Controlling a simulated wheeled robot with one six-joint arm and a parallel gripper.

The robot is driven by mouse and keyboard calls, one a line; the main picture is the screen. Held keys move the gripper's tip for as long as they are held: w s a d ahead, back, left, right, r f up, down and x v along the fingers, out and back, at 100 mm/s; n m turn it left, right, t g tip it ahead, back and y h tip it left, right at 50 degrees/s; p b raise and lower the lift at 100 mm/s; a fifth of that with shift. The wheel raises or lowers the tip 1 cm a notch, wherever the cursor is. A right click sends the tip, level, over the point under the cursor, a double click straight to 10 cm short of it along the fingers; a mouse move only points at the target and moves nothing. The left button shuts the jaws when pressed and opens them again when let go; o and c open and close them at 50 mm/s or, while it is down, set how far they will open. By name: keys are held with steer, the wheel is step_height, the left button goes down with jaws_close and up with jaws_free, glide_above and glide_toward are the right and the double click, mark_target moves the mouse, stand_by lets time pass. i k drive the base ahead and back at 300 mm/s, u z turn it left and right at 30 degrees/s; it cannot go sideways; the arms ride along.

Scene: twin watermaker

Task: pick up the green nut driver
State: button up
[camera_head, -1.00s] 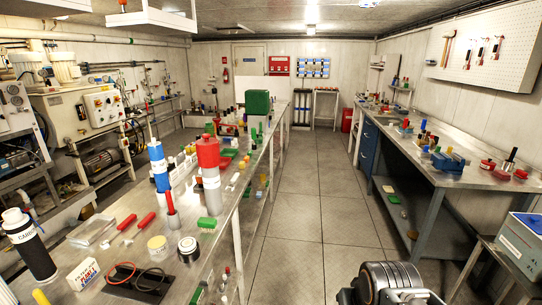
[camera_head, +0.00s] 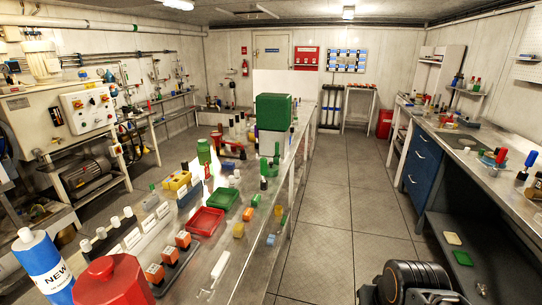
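I cannot pick out the green nut driver for sure at this size. A small upright green-topped item (camera_head: 276,150) stands on the left bench, just in front of the large green box (camera_head: 273,111). Its kind is too small to tell. Small green-topped items also stand on the far right shelf (camera_head: 471,87), too small to name. My gripper is not in view; only a dark rounded part of my arm shows at the bottom right.
The right bench (camera_head: 480,150) has a blue drawer unit (camera_head: 423,168). The aisle floor (camera_head: 345,200) between them is clear.

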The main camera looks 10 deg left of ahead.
mark_target(263, 160)
steer(key=i, duration=2.1)
steer(key=u, duration=1.3)
